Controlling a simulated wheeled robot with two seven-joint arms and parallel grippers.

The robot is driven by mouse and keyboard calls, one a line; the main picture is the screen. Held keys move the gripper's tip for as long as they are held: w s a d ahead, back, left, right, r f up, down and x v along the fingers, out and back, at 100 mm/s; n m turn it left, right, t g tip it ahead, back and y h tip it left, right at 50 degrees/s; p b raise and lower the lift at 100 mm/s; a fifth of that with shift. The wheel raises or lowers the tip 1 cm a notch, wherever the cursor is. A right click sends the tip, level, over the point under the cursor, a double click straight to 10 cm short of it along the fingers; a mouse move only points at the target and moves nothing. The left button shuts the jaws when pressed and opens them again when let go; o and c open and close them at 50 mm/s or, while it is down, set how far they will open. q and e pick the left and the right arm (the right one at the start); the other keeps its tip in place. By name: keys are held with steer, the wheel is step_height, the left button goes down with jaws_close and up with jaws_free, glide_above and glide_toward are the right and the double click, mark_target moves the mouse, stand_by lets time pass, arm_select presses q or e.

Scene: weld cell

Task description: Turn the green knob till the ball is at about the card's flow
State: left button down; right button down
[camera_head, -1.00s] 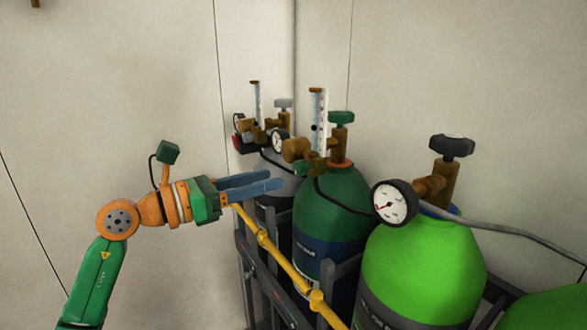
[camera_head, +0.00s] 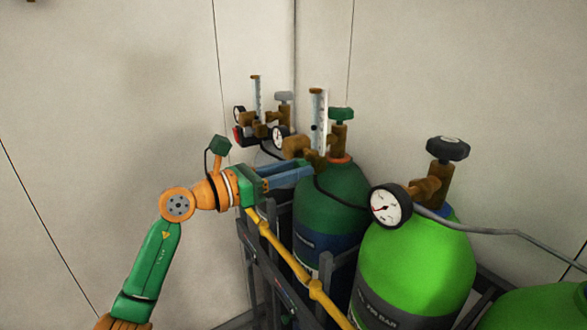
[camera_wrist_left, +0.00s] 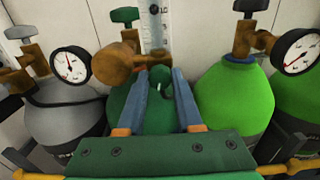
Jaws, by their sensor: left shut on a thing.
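My left gripper (camera_head: 312,166) is shut on the green knob (camera_wrist_left: 160,80) below the brass regulator body (camera_wrist_left: 117,63). In the left wrist view its two blue fingers (camera_wrist_left: 162,82) lie on either side of the knob; in the head view the fingers hide it. The flow tube (camera_head: 319,108) stands upright above the regulator, in front of the dark green cylinder's green valve handle (camera_head: 341,114). A small dark spot low in the tube may be the ball. I cannot make out a card.
The dark green cylinder (camera_head: 335,190) stands between a grey one (camera_wrist_left: 65,110) and a bright green one (camera_head: 420,258) with a gauge (camera_head: 389,206). A yellow rail (camera_head: 285,258) runs in front, under my gripper. Open space lies left of the rack.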

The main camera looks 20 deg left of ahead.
arm_select(q)
steer(key=n+p, duration=0.3)
steer(key=n, duration=0.1)
steer(key=shift+r+n, duration=0.15)
steer(key=shift+n, duration=0.15)
steer(key=shift+n+p, duration=0.85)
steer(key=shift+n, duration=0.15)
steer(key=c, duration=0.8)
jaws_free()
steer(key=shift+d+f, duration=0.1)
steer(key=shift+f, duration=0.1)
steer(key=shift+c, duration=0.2)
